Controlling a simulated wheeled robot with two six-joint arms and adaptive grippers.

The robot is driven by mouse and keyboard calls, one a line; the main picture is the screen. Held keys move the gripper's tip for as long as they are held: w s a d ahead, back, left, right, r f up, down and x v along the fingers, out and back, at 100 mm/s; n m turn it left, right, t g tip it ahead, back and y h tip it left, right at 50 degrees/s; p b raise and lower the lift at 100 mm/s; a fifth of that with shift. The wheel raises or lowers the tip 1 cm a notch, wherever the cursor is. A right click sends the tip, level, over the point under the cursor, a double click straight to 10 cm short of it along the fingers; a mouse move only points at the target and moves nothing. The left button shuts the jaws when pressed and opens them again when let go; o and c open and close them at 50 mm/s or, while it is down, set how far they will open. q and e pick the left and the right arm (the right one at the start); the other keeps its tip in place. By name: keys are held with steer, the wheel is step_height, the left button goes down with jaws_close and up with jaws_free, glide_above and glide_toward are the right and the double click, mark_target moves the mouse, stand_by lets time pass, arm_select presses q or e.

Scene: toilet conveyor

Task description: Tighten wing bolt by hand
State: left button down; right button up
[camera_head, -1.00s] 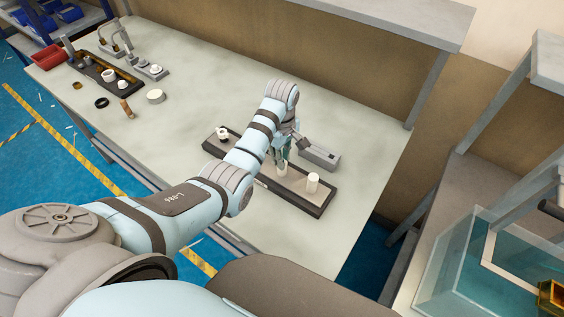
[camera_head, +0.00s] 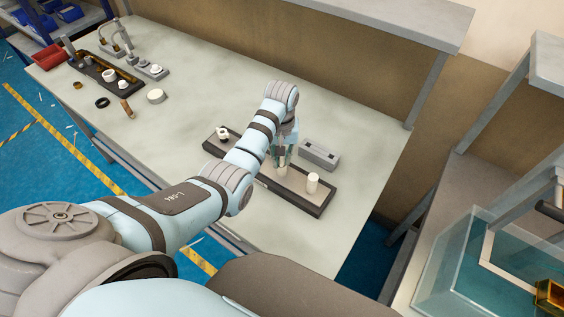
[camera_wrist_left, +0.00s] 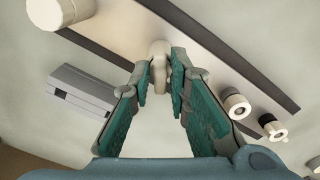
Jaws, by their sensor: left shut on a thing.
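My left gripper (camera_head: 281,158) points down over the middle of a dark tray (camera_head: 300,197) on the bench. In the left wrist view its teal-padded fingers (camera_wrist_left: 161,76) are closed around a small pale knob-like part, which I take to be the wing bolt (camera_wrist_left: 159,49). Its lower end and any thread are hidden, so I cannot tell how deep it sits. A white cylinder (camera_head: 313,182) stands at the tray's right end, and a small white fitting (camera_head: 222,133) at its left end. My right gripper is out of view.
A grey block (camera_head: 319,154) lies just behind the tray. Another dark tray with fittings (camera_head: 100,78), a white disc (camera_head: 155,96) and a red bin (camera_head: 48,58) are at the far left. A glass-walled tank (camera_head: 455,255) stands at the right.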

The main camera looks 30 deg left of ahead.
mark_target(281, 159)
arm_select(q)
steer(key=shift+m, duration=0.3)
steer(key=m, duration=0.5)
steer(key=c, duration=1.8)
jaws_free()
steer(key=shift+c, duration=0.2)
steer(key=shift+r, duration=1.75)
steer(key=o, duration=0.6)
steer(key=shift+c, duration=0.2)
steer(key=shift+r, duration=1.5)
